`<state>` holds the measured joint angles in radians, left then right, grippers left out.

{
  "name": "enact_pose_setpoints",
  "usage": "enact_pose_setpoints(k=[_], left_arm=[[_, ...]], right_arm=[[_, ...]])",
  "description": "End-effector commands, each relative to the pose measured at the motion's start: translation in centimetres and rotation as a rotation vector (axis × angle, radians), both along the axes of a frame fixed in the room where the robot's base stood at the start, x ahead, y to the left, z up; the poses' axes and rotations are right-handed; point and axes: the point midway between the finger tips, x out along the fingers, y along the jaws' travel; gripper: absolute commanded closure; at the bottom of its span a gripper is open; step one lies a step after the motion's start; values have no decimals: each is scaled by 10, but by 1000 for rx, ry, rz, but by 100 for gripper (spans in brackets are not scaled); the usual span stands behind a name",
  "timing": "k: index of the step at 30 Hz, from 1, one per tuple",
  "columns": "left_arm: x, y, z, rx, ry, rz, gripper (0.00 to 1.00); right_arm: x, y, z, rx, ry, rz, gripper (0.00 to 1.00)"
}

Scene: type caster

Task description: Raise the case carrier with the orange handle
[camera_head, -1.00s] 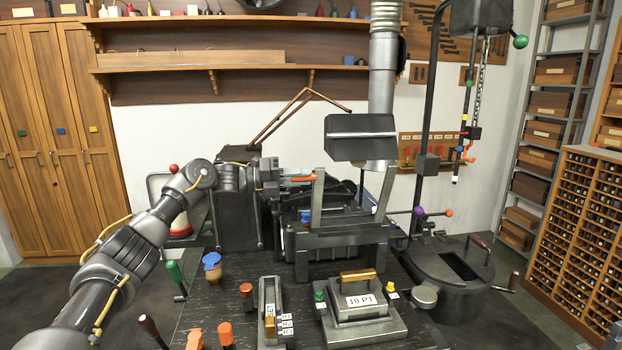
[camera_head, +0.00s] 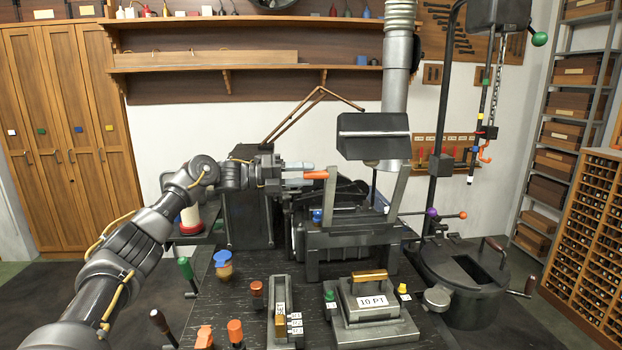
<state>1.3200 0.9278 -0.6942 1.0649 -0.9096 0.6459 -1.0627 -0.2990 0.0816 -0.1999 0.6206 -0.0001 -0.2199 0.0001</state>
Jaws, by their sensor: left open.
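The orange handle (camera_head: 316,175) shows in the head view at the upper left of the dark casting machine (camera_head: 350,240), beside its left upright. It is a short bar pointing left. The part of the carrier it belongs to is mostly hidden among the dark machine parts. My left gripper (camera_head: 303,174) reaches in from the left at the handle's height. Its fingers are apart, with the handle's left end at or between their tips. I cannot tell whether they touch it. My right gripper is not in view.
A dark box (camera_head: 373,135) sits over the machine between two uprights. On the bench in front are a 10 PT block (camera_head: 372,300), a slotted holder (camera_head: 283,325) and several coloured knobs. A round pot (camera_head: 465,280) stands at the right.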

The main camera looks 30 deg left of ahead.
Motion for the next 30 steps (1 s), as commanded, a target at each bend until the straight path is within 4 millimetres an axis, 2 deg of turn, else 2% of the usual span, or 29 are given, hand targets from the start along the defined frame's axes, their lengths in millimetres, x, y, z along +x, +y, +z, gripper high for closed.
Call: enact_pose_setpoints(k=[1,6,12,17,30], left_arm=[[-7,11,-4,1,-1,6,59],[-27,38,-3,2,-1,5,59],[-44,60,-2,0,-1,4,59],[-49,67,0,0,-1,4,59],[-49,67,0,-1,-2,4,59]], right_arm=[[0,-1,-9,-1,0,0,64],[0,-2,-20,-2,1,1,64],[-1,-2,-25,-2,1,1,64],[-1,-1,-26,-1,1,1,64],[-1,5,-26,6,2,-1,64]])
